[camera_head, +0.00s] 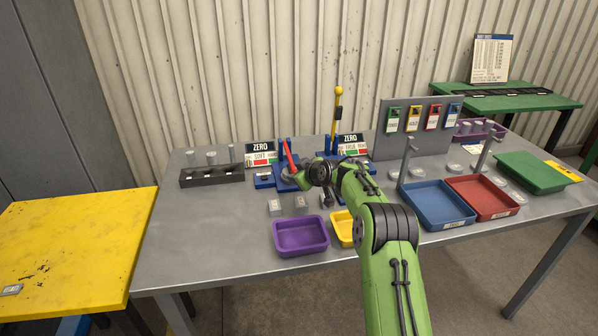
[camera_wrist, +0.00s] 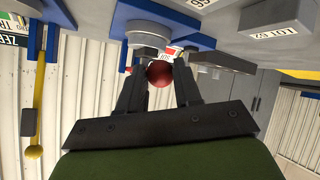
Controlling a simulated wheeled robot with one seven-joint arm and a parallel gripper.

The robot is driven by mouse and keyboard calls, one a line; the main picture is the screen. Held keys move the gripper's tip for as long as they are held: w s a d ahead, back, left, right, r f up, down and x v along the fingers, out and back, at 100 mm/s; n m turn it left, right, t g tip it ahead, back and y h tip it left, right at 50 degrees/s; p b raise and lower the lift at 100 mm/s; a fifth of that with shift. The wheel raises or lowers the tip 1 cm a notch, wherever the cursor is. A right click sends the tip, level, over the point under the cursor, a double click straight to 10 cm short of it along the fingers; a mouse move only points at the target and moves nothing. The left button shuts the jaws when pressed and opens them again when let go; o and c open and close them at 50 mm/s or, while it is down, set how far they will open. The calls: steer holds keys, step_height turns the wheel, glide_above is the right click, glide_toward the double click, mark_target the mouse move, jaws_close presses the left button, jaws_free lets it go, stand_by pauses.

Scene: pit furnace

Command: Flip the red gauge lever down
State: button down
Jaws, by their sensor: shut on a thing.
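The red lever (camera_head: 290,156) is on the left blue gauge stand (camera_head: 282,182). Its red rod slopes from high on the stand down toward my gripper (camera_head: 300,176). In the wrist view, which is upside down, the red ball knob (camera_wrist: 160,73) sits between the fingertips of my gripper (camera_wrist: 158,78). My gripper is shut on this knob. In the head view the knob and fingertips are largely hidden by my wrist. A "ZERO" sign and gauge card (camera_head: 262,155) stand beside the red lever.
A second blue stand to the right has an upright yellow lever (camera_head: 338,105). A purple tray (camera_head: 300,237) and a yellow tray (camera_head: 342,228) lie in front. Two small grey blocks (camera_head: 275,207) lie between. A dark rack (camera_head: 212,176) is at left; blue (camera_head: 437,222) and red trays are at right.

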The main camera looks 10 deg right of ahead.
steer(key=shift+s+f, duration=0.2)
steer(key=shift+f, duration=0.45)
steer(key=c, duration=1.1)
jaws_free()
steer(key=shift+a, duration=0.1)
steer(key=o, duration=0.3)
steer(key=shift+w, duration=0.1)
steer(key=shift+r, duration=0.35)
steer(key=shift+s+d+r, duration=0.2)
steer(key=shift+s, duration=0.15)
steer(key=v, duration=1.4)
steer(key=shift+s+r+p, duration=0.15)
steer(key=shift+s+p, duration=0.15)
steer(key=shift+p, duration=0.1)
